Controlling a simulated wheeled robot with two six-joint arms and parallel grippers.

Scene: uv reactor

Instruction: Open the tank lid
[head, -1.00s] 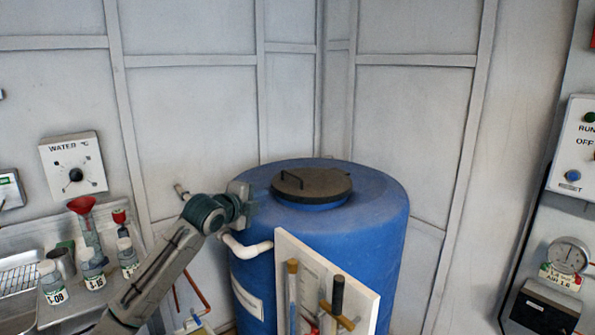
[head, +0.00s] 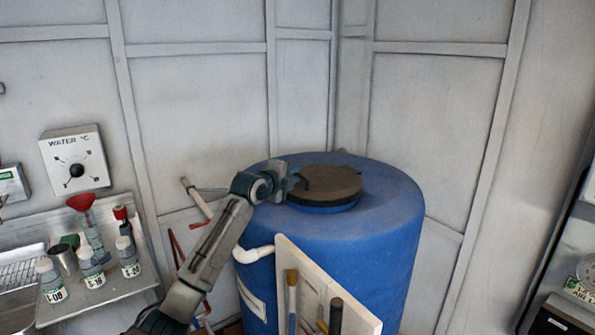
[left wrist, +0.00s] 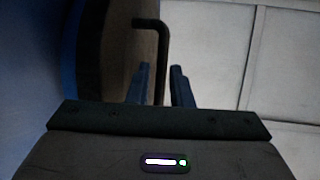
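The blue tank (head: 350,250) stands in the corner. Its round brown lid (head: 335,183) lies flat on top. My left gripper (head: 294,182) is at the lid's left edge, where the arm hides most of the handle. In the left wrist view the dark bent handle (left wrist: 163,50) runs down between the two blue fingers of the gripper (left wrist: 160,84), beside the lid face (left wrist: 115,45). The fingers stand apart, with gaps visible beside the bar, so the gripper is open around the handle. My right gripper is not in view.
A tool board (head: 300,270) with brushes hangs on the tank's front, and a white pipe (head: 254,251) sticks out at its left. Left stands a shelf with bottles (head: 90,270) and a red funnel (head: 81,202). Wall panels rise behind the tank.

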